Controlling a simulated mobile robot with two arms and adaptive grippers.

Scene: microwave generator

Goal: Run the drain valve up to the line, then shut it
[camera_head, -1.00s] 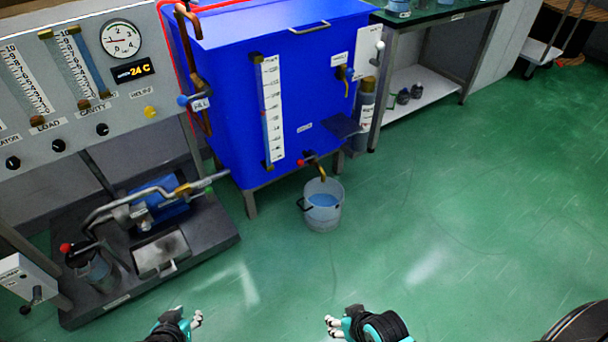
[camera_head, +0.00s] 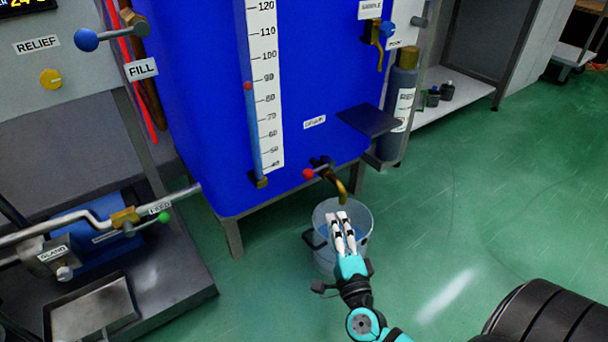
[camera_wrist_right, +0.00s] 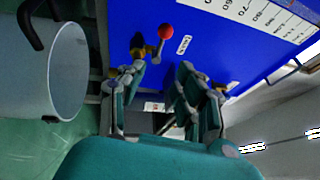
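The drain valve (camera_head: 322,166), with a red ball on its lever (camera_head: 308,173) and a brass spout (camera_head: 341,187), is on the blue tank's lower front. The valve and red ball also show in the right wrist view (camera_wrist_right: 166,31). A translucent bucket (camera_head: 325,250) with bluish water stands under the spout; it shows at left in the wrist view (camera_wrist_right: 40,75). No line on the bucket can be made out. My right gripper (camera_head: 341,218) is in front of the bucket, below the spout. Its fingers (camera_wrist_right: 160,76) are apart and empty, clear of the valve. My left gripper is out of view.
A numbered gauge (camera_head: 265,85) with a red marker (camera_head: 247,87) between 80 and 90 runs up the tank (camera_head: 200,90). A dark shelf (camera_head: 368,120) juts out right of the valve. Pipework and a tray stand at left.

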